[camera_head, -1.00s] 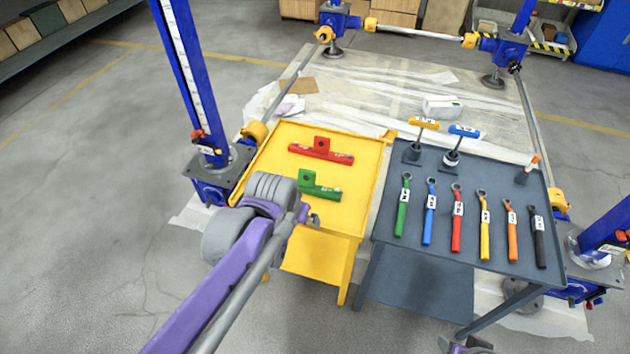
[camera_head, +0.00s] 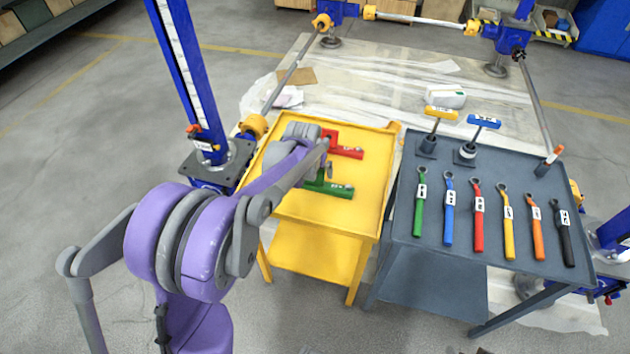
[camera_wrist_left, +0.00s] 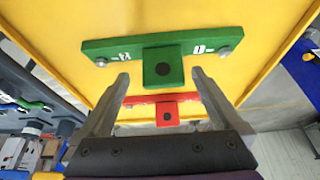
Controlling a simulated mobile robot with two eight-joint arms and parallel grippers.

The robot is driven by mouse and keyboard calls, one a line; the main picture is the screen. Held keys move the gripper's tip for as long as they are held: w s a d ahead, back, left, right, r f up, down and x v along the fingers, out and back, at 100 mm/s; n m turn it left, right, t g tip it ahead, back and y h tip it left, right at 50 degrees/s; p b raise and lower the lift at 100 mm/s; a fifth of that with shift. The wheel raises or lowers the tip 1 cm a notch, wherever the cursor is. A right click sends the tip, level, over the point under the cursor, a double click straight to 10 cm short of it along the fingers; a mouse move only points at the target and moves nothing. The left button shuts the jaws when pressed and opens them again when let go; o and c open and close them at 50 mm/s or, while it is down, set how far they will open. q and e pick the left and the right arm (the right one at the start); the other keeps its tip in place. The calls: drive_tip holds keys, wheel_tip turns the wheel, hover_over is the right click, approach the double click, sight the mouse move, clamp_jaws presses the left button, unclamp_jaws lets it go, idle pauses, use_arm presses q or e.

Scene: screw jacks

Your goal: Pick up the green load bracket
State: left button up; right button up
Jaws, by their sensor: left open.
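The green load bracket (camera_head: 331,188) lies on the yellow table, with a long bar and a block with a dark hole. In the left wrist view the green bracket (camera_wrist_left: 162,57) lies just beyond the fingertips, its block centred between them. My left gripper (camera_wrist_left: 158,82) is open and empty above the table. In the head view my left gripper (camera_head: 325,164) hangs over the brackets and my arm hides part of the green one. The red bracket (camera_head: 346,148) lies behind the green one, and in the wrist view it shows between the fingers (camera_wrist_left: 163,110). My right gripper is not in view.
The yellow table (camera_head: 372,165) has a raised rim and bare room right of the brackets. A grey table (camera_head: 400,225) stands close on its right, holding several coloured wrenches and T-handled tools. A blue screw-jack column (camera_head: 186,75) rises behind its left side.

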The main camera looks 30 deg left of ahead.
sight(315, 175)
use_arm(q)
drive_tip(key=x, duration=0.5)
drive_tip(key=shift+s+a+f+b, duration=0.1)
drive_tip(key=shift+a+f+b, duration=0.1)
drive_tip(key=shift+b, duration=0.1)
drive_tip(key=shift+r, duration=0.1)
drive_tip(key=shift+c, duration=0.2)
clamp_jaws()
drive_tip(key=shift+r, duration=0.15)
wheel_tip(315, 175, up, 10)
drive_tip(key=shift+f+p, duration=0.1)
drive_tip(key=shift+p, duration=0.55)
